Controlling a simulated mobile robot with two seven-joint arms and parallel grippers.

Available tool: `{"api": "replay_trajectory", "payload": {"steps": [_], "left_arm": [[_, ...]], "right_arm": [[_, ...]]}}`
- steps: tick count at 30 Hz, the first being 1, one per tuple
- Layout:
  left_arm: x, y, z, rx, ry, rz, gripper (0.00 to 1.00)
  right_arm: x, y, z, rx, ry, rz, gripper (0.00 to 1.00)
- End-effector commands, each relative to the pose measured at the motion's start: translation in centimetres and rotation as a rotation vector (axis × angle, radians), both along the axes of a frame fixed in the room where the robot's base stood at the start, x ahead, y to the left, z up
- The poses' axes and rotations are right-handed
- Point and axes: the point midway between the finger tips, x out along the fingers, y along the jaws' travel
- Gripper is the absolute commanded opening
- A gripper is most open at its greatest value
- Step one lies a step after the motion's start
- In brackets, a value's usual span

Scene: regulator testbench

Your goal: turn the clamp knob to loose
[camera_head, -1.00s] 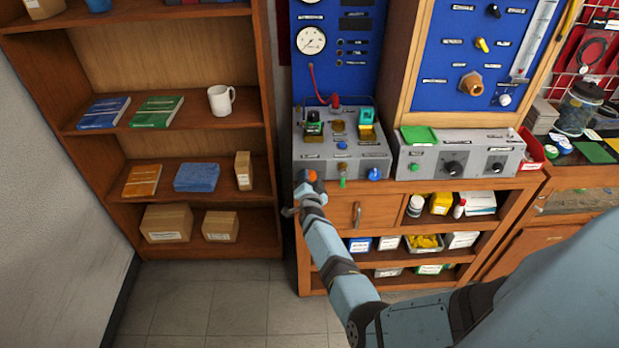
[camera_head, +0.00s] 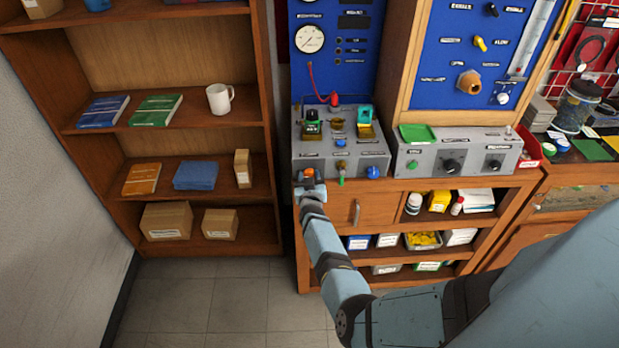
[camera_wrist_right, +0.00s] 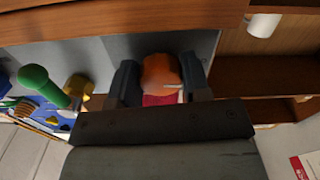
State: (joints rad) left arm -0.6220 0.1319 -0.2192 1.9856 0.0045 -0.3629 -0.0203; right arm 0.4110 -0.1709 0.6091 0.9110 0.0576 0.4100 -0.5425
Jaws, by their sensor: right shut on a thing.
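The orange knob (camera_head: 308,173), which I take to be the clamp knob, sits on the lower left of the grey bench box (camera_head: 357,164). My right gripper (camera_head: 310,182) is at the knob, its arm reaching up from below. In the right wrist view, the knob (camera_wrist_right: 160,70) sits between the two dark fingers of my right gripper (camera_wrist_right: 160,84), which is shut on it. A short pale line shows on the knob, pointing to the picture's right. A red patch shows just below it. Any printed marks around the knob are too small to read. My left gripper is not in view.
A red hose (camera_head: 318,88) hangs above the box. A wooden bookshelf (camera_head: 262,130) stands to the left. The floor in front is clear.

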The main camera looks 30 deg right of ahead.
Motion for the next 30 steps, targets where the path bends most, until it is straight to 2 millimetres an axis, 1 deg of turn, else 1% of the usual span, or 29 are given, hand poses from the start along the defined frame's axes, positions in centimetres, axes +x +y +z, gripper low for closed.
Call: {"api": "replay_trajectory", "payload": {"steps": [1,9,22,23,24,25,26,30], "left_arm": [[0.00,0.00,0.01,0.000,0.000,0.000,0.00],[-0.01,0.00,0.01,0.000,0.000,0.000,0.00],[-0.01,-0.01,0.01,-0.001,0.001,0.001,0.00],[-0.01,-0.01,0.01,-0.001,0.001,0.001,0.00],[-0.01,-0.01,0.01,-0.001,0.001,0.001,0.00],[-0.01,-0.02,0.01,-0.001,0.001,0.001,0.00],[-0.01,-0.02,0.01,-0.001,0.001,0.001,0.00],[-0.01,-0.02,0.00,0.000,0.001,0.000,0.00]], "right_arm": [[0.21,-0.18,0.46,-0.018,0.003,-0.002,0.20],[0.19,-0.22,0.47,-0.073,0.035,-0.002,0.20],[0.20,-0.24,0.50,-0.079,0.039,-0.002,0.20],[0.20,-0.24,0.50,-0.079,0.039,-0.002,0.48],[0.19,-0.23,0.49,-0.079,0.039,-0.002,0.58],[0.17,-0.22,0.45,-0.079,0.040,-0.002,0.65],[0.15,-0.20,0.40,-0.079,0.040,-0.002,0.69],[0.09,-0.14,0.26,-0.076,0.042,-0.001,0.69]]}}
